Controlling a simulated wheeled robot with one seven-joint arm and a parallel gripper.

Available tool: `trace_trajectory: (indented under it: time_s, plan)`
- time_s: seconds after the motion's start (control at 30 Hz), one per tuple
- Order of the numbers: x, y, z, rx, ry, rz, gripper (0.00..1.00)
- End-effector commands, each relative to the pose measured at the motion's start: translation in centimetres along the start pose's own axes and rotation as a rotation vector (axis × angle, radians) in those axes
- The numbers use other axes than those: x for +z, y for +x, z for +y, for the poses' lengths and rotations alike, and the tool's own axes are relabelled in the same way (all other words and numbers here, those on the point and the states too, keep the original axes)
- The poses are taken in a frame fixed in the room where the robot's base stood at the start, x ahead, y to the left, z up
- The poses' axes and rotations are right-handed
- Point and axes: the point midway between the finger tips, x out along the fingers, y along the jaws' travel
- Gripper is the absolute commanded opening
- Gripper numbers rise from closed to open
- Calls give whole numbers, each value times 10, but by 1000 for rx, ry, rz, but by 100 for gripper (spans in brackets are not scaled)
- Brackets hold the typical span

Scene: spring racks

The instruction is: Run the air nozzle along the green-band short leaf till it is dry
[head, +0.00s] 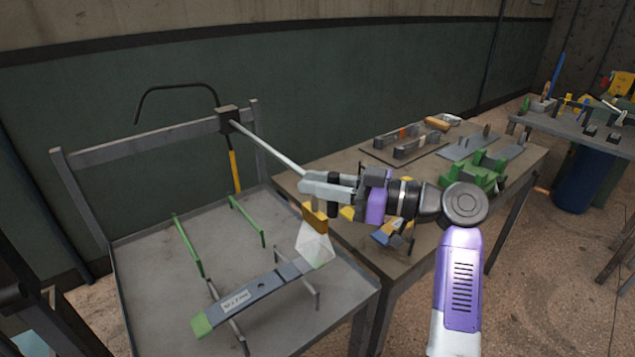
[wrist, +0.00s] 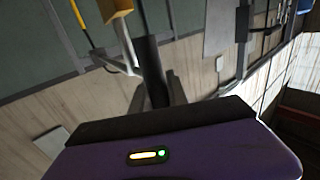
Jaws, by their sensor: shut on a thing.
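The green-band short leaf is a flat grey bar (head: 262,286) with a green left end (head: 201,325) and a white label. It lies slanted across supports over the grey tray table. My gripper (head: 325,190) is shut on the air nozzle, whose yellow head (head: 315,217) points down above the leaf's right end. A pale see-through cone (head: 314,246) spreads from the head onto that end and partly veils it. In the wrist view, the nozzle's dark grip (wrist: 151,62) is between my fingers, with part of the yellow head (wrist: 114,8). I cannot tell how wet the leaf is.
A pale rod (head: 268,145) runs from a black box (head: 228,119) on the rack's back rail to my gripper. Green-topped supports (head: 188,246) stand in the tray. A workbench (head: 300,182) behind my arm holds green blocks (head: 478,172) and grey parts.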

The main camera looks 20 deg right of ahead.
Motion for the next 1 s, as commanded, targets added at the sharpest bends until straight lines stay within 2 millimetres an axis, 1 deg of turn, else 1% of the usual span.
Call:
trace_trajectory:
  time_s: [0.77,0.87,1.0]
  plan:
    - [0,0,-1,0,0,0,0]
    - [1,4,-6,-2,0,-1,0]
    - [3,19,-21,-5,-2,-1,0]
